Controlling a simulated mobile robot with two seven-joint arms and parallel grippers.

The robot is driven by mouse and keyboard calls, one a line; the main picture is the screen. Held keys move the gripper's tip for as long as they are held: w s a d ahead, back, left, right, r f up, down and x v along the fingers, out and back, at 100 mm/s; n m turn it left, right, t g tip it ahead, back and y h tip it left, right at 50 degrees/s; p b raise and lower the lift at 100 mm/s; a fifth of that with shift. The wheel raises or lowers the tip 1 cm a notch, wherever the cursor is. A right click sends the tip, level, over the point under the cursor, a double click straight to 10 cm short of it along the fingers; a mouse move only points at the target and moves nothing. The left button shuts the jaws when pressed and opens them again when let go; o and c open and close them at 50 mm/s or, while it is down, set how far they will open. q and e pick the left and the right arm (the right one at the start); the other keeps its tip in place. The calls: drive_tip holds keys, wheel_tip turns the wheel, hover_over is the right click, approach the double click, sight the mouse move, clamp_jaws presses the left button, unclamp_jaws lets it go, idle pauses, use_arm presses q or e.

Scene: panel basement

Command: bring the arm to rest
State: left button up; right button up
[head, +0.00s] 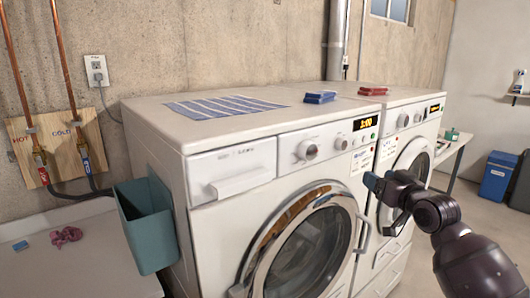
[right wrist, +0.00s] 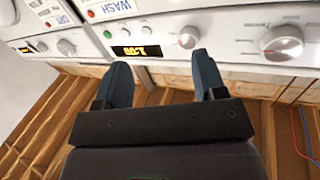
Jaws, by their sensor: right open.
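My right gripper (head: 384,186) is in front of the washing machines, near the gap between the two fronts. In the right wrist view its two blue-grey fingers (right wrist: 163,82) stand apart with nothing between them. The near washer (head: 230,135) has a round glass door (head: 305,250) and a lit display. The second washer (head: 412,150) stands to its right. My left gripper is not in the head view.
A striped blue cloth (head: 225,105), a blue folded item (head: 320,97) and a red one (head: 372,91) lie on top of the washers. A teal bin (head: 148,225) hangs at the left side. A blue container (head: 497,177) stands at the right, with open floor before it.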

drive_tip(key=s+a+f+n+g+h, duration=0.1)
drive_tip(key=s+f+h, duration=0.1)
drive_tip(key=s+f, duration=0.75)
drive_tip(key=s+a+f+h, duration=0.15)
drive_tip(key=s+f, duration=0.45)
drive_tip(key=f, duration=0.6)
drive_tip(key=s+f+m+g+h, duration=0.1)
drive_tip(key=s+f+g, duration=0.1)
drive_tip(key=s+f, duration=0.6)
drive_tip(key=s+f+m+g+h, duration=0.1)
drive_tip(key=s+f+g, duration=0.1)
drive_tip(key=s+f, duration=0.7)
drive_tip(key=s, duration=0.6)
drive_tip(key=shift+d+g, duration=0.3)
drive_tip(key=shift+f, duration=0.1)
